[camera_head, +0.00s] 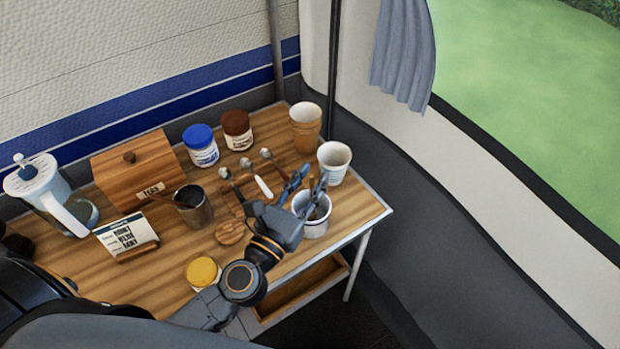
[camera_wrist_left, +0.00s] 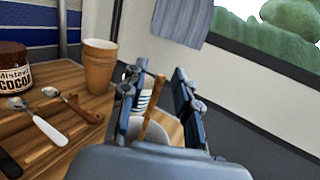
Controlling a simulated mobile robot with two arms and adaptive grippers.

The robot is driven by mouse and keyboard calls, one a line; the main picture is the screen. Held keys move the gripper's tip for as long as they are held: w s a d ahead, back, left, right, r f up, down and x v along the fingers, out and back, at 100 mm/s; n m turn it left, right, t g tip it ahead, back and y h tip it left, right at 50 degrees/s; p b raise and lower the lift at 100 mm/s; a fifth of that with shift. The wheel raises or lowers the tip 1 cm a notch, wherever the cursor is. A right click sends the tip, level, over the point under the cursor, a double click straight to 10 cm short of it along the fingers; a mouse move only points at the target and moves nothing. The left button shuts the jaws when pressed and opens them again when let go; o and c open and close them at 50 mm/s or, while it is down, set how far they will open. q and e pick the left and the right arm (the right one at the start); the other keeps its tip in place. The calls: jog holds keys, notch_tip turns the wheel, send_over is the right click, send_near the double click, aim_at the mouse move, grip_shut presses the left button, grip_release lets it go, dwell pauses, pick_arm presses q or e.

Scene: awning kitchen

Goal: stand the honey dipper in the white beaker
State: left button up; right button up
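The white beaker (camera_head: 317,229) with a dark rim stands near the right front edge of the table, partly hidden by my left gripper (camera_head: 308,180). The gripper is just above the beaker's mouth. In the left wrist view my left gripper (camera_wrist_left: 155,74) has its fingers spread wide apart. The honey dipper's wooden stick (camera_wrist_left: 152,106) shows between them, slightly tilted, with a gap to each finger. Its lower end goes down towards the pale beaker (camera_wrist_left: 172,127); how deep it sits is hidden. My right gripper is not in view.
A white cup (camera_head: 334,161) and stacked tan cups (camera_head: 305,134) stand close behind the beaker. Several spoons (camera_head: 258,182) lie left of the gripper. A dark mug (camera_head: 194,211), a wooden box (camera_head: 137,174) and jars (camera_head: 201,151) stand farther left. The table's right edge is close.

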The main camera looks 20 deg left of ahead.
pick_arm(q)
jog(key=v, duration=1.2)
dwell(1.0)
